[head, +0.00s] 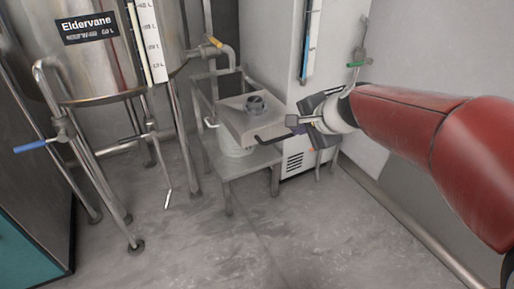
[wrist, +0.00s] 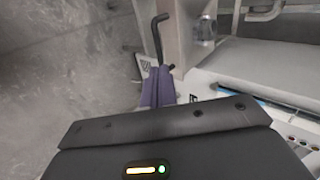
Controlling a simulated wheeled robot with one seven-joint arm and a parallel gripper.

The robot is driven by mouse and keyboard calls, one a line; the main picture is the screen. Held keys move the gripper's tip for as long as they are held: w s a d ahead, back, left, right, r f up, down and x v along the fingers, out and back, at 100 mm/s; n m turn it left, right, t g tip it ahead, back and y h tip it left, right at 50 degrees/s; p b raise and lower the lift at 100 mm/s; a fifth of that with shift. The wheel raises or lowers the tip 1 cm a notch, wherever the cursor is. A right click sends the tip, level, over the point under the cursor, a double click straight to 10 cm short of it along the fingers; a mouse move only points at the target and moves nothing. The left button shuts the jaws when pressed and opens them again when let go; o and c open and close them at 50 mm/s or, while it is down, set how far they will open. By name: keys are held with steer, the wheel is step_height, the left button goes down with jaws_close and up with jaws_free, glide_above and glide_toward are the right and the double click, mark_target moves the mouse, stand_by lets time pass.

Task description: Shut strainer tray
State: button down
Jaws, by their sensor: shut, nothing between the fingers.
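A pale square unit (head: 250,121) with a dark round knob on top sits over a white round container on a low metal stand. A black bar handle (head: 274,136) sticks out at its front right; I take this to be the strainer tray's handle. How far the tray is out cannot be told. My gripper (head: 294,122) is beside the handle, just right of the unit. In the wrist view its purple fingers (wrist: 157,88) are together and empty. The bent black handle (wrist: 157,38) shows just beyond the fingertips; whether they touch is unclear.
A steel tank (head: 95,55) on legs, marked Eldervane, stands at left, with a blue-handled valve (head: 32,146). A tall white cabinet (head: 276,45) stands behind the stand (head: 245,163). The grey floor (head: 230,245) in front is clear.

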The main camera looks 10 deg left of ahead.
steer(key=a, duration=0.1)
steer(key=b, duration=0.1)
glide_toward(267, 129)
steer(key=shift+m, duration=0.3)
steer(key=f, duration=0.1)
steer(key=w+a+f, duration=0.1)
steer(key=f, duration=0.1)
steer(key=w+f, duration=0.1)
steer(key=shift+w+a+f, duration=0.1)
steer(key=shift+a+f, duration=0.05)
steer(key=shift+a, duration=0.1)
steer(key=shift+w+a, duration=0.45)
steer(key=shift+w, duration=0.2)
